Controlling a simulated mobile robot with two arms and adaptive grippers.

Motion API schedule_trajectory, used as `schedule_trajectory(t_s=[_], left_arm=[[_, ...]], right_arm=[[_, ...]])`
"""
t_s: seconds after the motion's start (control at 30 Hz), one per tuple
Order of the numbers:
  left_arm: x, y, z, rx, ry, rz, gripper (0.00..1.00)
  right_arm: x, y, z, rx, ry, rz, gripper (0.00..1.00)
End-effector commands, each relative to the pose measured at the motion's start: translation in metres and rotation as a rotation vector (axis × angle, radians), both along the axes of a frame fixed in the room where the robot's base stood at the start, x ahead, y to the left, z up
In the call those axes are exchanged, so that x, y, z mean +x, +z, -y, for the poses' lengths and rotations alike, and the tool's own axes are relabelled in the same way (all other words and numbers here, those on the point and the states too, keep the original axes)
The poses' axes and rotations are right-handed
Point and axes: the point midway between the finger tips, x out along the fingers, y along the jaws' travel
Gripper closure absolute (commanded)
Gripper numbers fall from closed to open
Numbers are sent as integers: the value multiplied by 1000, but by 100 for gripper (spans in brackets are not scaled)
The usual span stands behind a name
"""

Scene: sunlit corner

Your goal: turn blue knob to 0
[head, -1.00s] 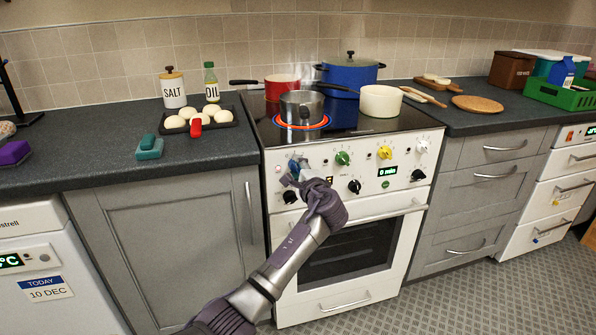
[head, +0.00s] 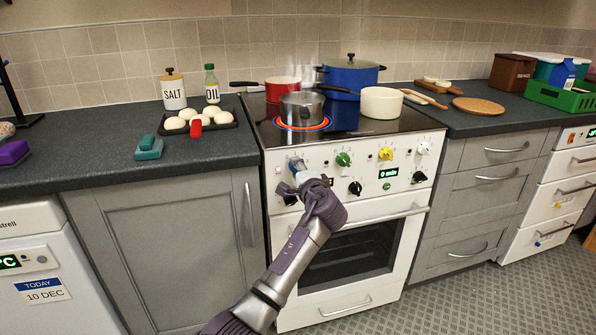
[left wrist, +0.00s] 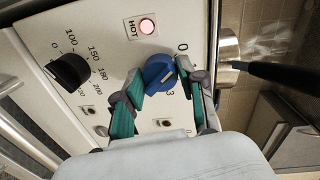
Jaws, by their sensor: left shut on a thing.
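The blue knob (head: 295,163) is at the left end of the upper knob row on the white stove front. In the left wrist view the blue knob (left wrist: 157,72) sits between the two teal-padded fingers of my left gripper (left wrist: 158,78), which is shut on it. A pale line crosses the knob's face at a slant. A printed 0 and 3 show beside it; which number the line meets is hard to tell. In the head view my left gripper (head: 300,172) partly hides the knob. My right gripper is not in view.
A steel pot (head: 302,106) stands on a glowing red burner (head: 284,124). A lit HOT lamp (left wrist: 147,27) is near the knob. The black oven knob (left wrist: 68,70) and the green knob (head: 343,159) are close by. The oven handle (head: 385,217) runs below.

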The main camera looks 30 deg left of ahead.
Motion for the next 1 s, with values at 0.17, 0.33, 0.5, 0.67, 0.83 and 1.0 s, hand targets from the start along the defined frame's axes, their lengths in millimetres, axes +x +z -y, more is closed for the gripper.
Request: schedule_trajectory(t_s=[0.17,0.33,0.5,0.67,0.83,1.0], left_arm=[[0,-1,0,-4,1,0,54],[0,-1,0,-2,1,-1,35],[0,0,0,-1,0,-1,35],[-4,-1,5,-1,-1,-1,35],[-21,1,27,-3,-3,1,35],[-45,4,55,-3,-3,0,35]], right_arm=[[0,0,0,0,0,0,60],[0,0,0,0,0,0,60],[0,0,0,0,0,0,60],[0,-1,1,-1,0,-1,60],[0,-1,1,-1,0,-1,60],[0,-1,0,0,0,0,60]])
